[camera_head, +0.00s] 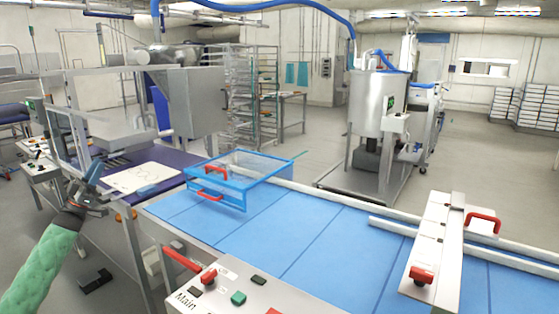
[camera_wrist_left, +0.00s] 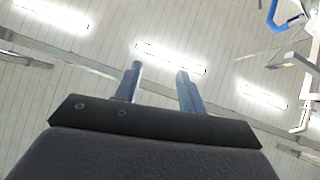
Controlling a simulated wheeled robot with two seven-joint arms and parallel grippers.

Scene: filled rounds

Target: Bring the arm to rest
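My left arm comes in from the lower left in a green sleeve. Its gripper (camera_head: 93,180) is raised in front of the purple belt, left of the white board. In the left wrist view the two blue-grey fingers of the left gripper (camera_wrist_left: 159,69) point upward and stand apart. Only ceiling and lamps show between them, so it is open and empty. My right gripper is in neither view.
A white board (camera_head: 143,179) with ring outlines lies on the purple belt (camera_head: 185,157). A blue-framed guard (camera_head: 262,187) stands over the blue belt (camera_head: 290,240). A control panel (camera_head: 243,291) with buttons is at the front. A metal bridge with red handles (camera_head: 441,240) crosses the belt at right.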

